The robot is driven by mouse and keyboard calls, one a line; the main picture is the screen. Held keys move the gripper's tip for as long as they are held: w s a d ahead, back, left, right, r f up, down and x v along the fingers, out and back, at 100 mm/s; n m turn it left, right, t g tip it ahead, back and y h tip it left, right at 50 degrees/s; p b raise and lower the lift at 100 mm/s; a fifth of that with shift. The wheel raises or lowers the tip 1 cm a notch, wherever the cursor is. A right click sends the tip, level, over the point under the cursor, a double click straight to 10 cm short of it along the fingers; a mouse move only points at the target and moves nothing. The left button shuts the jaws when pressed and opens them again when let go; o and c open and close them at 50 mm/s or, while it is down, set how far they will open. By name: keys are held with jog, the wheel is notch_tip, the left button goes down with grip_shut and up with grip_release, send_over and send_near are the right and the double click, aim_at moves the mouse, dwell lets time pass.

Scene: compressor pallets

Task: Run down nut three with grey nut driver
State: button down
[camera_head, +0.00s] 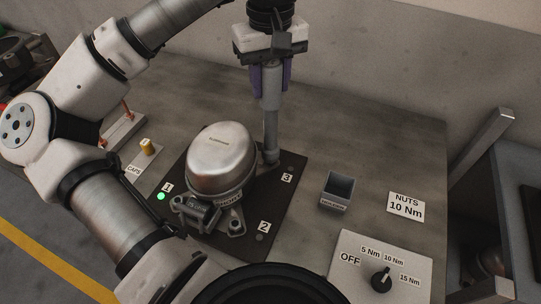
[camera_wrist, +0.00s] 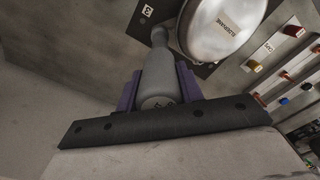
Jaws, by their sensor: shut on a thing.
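My gripper (camera_head: 270,75) is shut on the grey nut driver (camera_head: 270,108), with its purple fingers on either side of the tool. The driver stands upright, its lower end at the compressor's foot beside label 3 (camera_head: 287,178). The nut under it is hidden. In the wrist view the driver (camera_wrist: 160,72) runs away from the fingers toward the plate, beside the silver compressor (camera_wrist: 222,28). The compressor (camera_head: 221,160) sits on a dark plate (camera_head: 262,205). A green light (camera_head: 161,196) glows by label 1 (camera_head: 168,187). Label 2 (camera_head: 263,226) is at the front foot.
A torque dial (camera_head: 381,279) on a white panel points between 10 Nm and 15 Nm, nearer 10. A small grey bin (camera_head: 338,190) and a "NUTS 10 Nm" card (camera_head: 405,206) are on the right. A yellow cap (camera_head: 147,147) stands at left. The back right table is clear.

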jog(key=shift+f+b, duration=0.75)
jog(key=shift+f, duration=0.2)
dwell(2.9)
jog(key=shift+r, duration=0.1)
